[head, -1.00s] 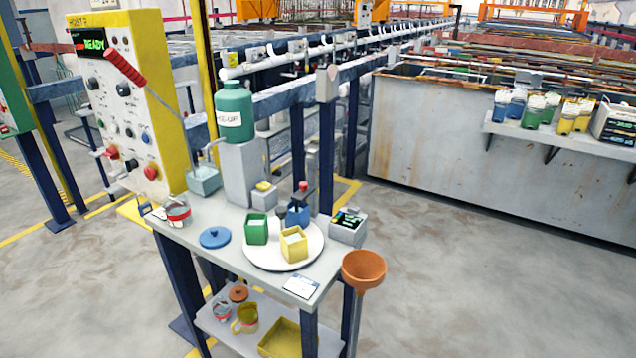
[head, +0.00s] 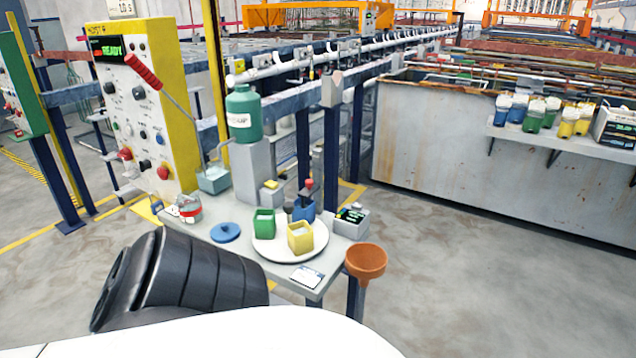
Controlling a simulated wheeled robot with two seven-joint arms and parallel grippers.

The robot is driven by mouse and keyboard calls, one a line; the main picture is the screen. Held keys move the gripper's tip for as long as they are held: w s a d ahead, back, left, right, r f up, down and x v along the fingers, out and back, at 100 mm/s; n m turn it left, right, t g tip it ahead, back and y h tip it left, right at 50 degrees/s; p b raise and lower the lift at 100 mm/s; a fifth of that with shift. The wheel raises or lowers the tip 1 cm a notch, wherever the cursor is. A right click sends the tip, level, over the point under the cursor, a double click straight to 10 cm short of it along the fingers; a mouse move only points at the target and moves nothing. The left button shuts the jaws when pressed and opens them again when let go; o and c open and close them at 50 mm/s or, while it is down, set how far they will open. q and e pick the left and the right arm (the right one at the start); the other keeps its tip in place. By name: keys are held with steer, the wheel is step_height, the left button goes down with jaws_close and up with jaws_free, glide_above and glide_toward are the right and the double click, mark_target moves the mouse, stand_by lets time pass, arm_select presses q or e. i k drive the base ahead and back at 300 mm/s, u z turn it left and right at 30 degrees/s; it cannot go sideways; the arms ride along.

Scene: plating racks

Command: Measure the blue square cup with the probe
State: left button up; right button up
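The blue square cup (head: 304,212) stands at the back of the round white plate (head: 283,252), partly behind the yellow square cup (head: 300,238). The green square cup (head: 264,224) is to its left. A dark piece with a red top (head: 308,184) rises at the blue cup; it may be the probe, and I cannot tell whether it is in the cup or behind it. A grey meter box (head: 351,223) with a dark display stands right of the plate. Neither of my grippers is in view; a black and white part of my arm fills the bottom left.
The small table also holds a blue lid (head: 225,233), a green bottle (head: 243,113) on a grey block, a jar with a red band (head: 189,209) and a white card (head: 307,276). An orange funnel (head: 366,262) is at the right corner. Open floor lies to the right.

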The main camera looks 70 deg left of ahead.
mark_target(310, 188)
steer(key=k, duration=0.7)
steer(key=u, duration=0.75)
